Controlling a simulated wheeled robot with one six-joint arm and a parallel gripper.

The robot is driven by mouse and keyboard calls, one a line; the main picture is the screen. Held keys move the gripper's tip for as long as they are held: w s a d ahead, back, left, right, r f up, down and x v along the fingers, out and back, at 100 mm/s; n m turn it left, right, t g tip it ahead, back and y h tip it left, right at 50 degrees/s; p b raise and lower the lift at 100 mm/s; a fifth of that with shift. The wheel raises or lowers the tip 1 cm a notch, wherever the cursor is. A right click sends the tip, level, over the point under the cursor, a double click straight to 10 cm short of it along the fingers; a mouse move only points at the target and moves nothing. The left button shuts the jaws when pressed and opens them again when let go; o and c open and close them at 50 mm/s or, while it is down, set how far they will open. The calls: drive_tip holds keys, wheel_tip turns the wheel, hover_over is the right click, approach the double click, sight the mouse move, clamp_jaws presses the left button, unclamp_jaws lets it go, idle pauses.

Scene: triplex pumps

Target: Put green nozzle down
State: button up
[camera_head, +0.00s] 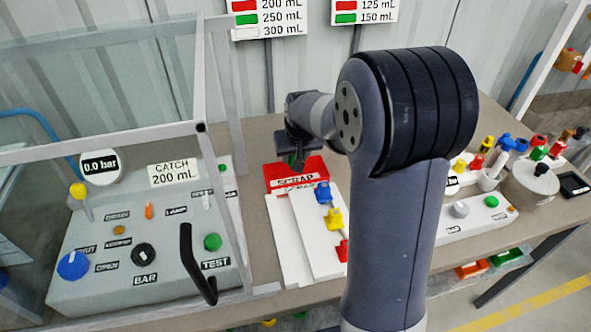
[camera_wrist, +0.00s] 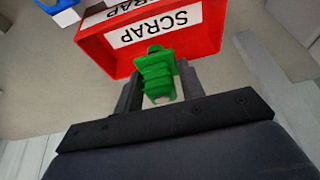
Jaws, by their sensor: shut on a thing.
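The green nozzle (camera_wrist: 158,74) is between the fingers of my gripper (camera_wrist: 160,88) in the wrist view. My gripper is shut on it. The nozzle's far end overlaps the near edge of the red SCRAP bin (camera_wrist: 205,40) in that view; I cannot tell whether they touch. In the head view my gripper (camera_head: 298,160) is above the red SCRAP bin (camera_head: 311,170), and the nozzle shows only as a small dark green patch there.
A white board (camera_head: 285,240) with blue, yellow and red nozzles lies in front of the bin. The test bench (camera_head: 120,280) with a clear guard stands left. A white unit (camera_head: 470,222) and several coloured parts stand right, partly behind my arm.

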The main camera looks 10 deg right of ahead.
drive_tip(key=shift+f, duration=2.25)
drive_tip(key=shift+f, duration=0.2)
drive_tip(key=o, duration=1.1)
drive_tip(key=shift+r, duration=0.1)
drive_tip(key=shift+c, duration=0.2)
drive_tip(key=shift+r, duration=0.45)
drive_tip(key=v, duration=1.1)
drive_tip(key=shift+s+r, duration=0.15)
drive_tip(key=shift+s, duration=0.1)
